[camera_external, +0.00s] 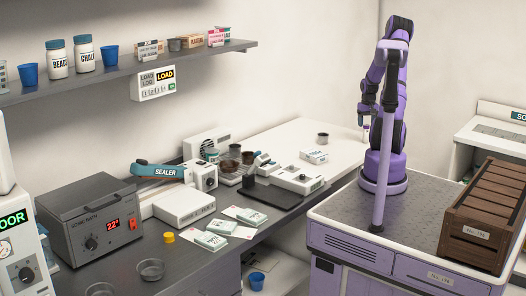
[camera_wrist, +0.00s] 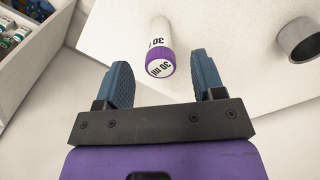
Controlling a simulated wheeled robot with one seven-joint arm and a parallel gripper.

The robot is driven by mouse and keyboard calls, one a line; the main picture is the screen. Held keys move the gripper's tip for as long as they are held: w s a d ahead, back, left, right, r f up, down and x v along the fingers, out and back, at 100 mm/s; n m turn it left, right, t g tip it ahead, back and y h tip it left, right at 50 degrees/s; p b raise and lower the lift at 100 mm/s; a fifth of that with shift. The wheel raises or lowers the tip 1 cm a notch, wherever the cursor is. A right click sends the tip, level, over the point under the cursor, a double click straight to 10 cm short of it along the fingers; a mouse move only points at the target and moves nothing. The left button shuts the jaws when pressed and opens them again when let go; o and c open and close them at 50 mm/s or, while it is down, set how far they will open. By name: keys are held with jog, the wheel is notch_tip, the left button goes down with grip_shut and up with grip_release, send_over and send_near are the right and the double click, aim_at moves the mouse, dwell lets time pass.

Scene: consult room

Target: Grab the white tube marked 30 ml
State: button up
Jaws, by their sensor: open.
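In the external view my gripper (camera_external: 366,118) is small beside my purple arm, and I cannot make out the tube clearly there.
A dark grey cup (camera_wrist: 299,40) stands right of the tube; it also shows in the external view (camera_external: 322,139). A white box (camera_external: 314,156) lies nearby. A wooden crate (camera_external: 488,212) sits at the right. An open container with bottles (camera_wrist: 22,38) is at the wrist view's upper left.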

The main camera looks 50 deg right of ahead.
aim_at(366, 134)
notch_tip(366, 134, down, 4)
jog(key=shift+w+d+f, duration=0.1)
jog(key=shift+f, duration=0.1)
jog(key=c, duration=1)
jog(key=shift+r, duration=0.1)
